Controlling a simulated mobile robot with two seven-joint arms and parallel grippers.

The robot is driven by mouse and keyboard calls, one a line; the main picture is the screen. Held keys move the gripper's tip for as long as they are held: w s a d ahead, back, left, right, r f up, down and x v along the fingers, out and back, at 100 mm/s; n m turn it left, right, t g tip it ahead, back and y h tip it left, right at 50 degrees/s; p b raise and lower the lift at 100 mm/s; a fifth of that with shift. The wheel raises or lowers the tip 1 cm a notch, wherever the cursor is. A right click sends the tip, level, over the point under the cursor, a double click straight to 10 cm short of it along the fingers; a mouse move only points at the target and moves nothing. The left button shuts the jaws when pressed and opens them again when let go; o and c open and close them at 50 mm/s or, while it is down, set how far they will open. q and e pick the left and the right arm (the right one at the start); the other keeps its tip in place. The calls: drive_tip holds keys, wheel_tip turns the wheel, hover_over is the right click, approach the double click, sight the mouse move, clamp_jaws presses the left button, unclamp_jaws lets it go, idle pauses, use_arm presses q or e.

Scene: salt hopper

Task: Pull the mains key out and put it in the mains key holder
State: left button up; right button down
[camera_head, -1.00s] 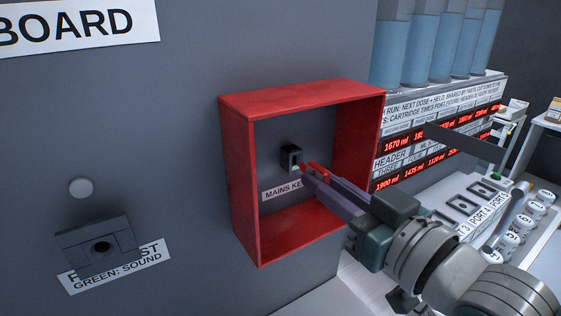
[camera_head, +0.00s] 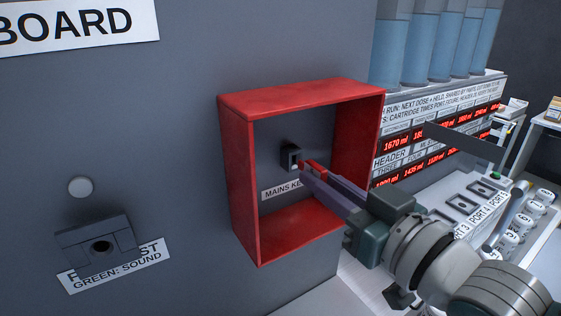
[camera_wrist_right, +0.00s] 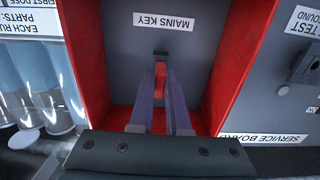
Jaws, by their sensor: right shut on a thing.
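The mains key (camera_head: 315,168) is a small red piece at the black socket (camera_head: 290,157) inside an open red box. My right gripper (camera_head: 318,177) reaches in from the right and is shut on the key with its purple fingers. In the right wrist view the key (camera_wrist_right: 160,78) shows between the fingers, just at the socket (camera_wrist_right: 161,55). I cannot tell whether its tip is still in the socket. The MAINS KEY label (camera_head: 281,190) is partly covered by the gripper. I cannot make out a mains key holder. My left gripper is not in view.
The red box (camera_head: 242,180) has walls close around the gripper. A dark block with a round hole (camera_head: 97,243) is on the panel at lower left, above a TEST label. Displays, ports and blue cartridges (camera_head: 425,45) stand at right. The panel between is clear.

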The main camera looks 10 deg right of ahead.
drive_tip(key=shift+w+a, duration=0.2)
drive_tip(key=shift+w, duration=0.4)
drive_tip(key=shift+w+a+b, duration=0.25)
drive_tip(key=shift+w+b, duration=0.35)
drive_tip(key=shift+b, duration=0.05)
drive_tip(key=c, duration=0.8)
unclamp_jaws()
drive_tip(key=shift+o, duration=0.3)
drive_tip(key=o, duration=0.4)
